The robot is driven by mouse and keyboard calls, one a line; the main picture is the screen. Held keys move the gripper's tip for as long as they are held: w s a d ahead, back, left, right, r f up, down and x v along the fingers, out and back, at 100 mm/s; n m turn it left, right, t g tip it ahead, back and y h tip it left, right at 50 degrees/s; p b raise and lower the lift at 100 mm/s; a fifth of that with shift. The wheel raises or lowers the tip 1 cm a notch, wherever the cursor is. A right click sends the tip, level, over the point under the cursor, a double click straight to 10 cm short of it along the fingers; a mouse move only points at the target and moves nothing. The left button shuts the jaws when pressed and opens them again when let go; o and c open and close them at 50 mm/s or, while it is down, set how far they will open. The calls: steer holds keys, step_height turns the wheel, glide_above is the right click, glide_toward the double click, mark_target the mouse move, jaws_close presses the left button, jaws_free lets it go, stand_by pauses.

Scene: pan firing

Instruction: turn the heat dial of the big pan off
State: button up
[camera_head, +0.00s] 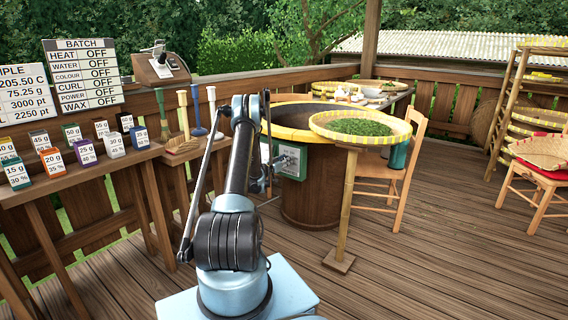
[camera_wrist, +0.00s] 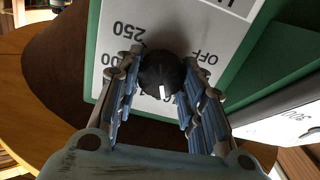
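The big pan (camera_head: 310,197) is a brown wooden tub with a yellow rim, right of my arm in the head view. A green-edged control panel (camera_head: 294,161) is on its side, and its white face (camera_wrist: 118,18) fills much of the wrist view. The heat dial (camera_wrist: 160,66) is a round black knob with a white mark, which points to the bottom of the wrist picture, near a partly covered number. "OFF" lies right of the knob, "250" left. My gripper (camera_wrist: 161,75) has one finger against each side of the knob and appears shut on it.
A round tray of green leaves (camera_head: 360,126) on a wooden post stands close right of the panel. A chair (camera_head: 402,165) is behind it. The batch board (camera_head: 86,72) at left reads OFF on every visible line.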

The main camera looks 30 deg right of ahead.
steer(key=shift+n, duration=0.3)
steer(key=shift+c, duration=0.3)
steer(key=n, duration=0.4)
steer(key=shift+w+a, duration=0.1)
steer(key=n, duration=0.5)
steer(key=shift+w+f+n, duration=0.1)
steer(key=shift+f+n, duration=0.05)
steer(key=shift+n, duration=0.15)
steer(key=n, duration=0.9)
steer(key=shift+w+a+f+n, duration=0.1)
steer(key=shift+a+f+n, duration=0.1)
steer(key=shift+n, duration=0.1)
steer(key=o, duration=1)
steer(key=shift+d, duration=0.15)
steer(key=shift+o, duration=0.2)
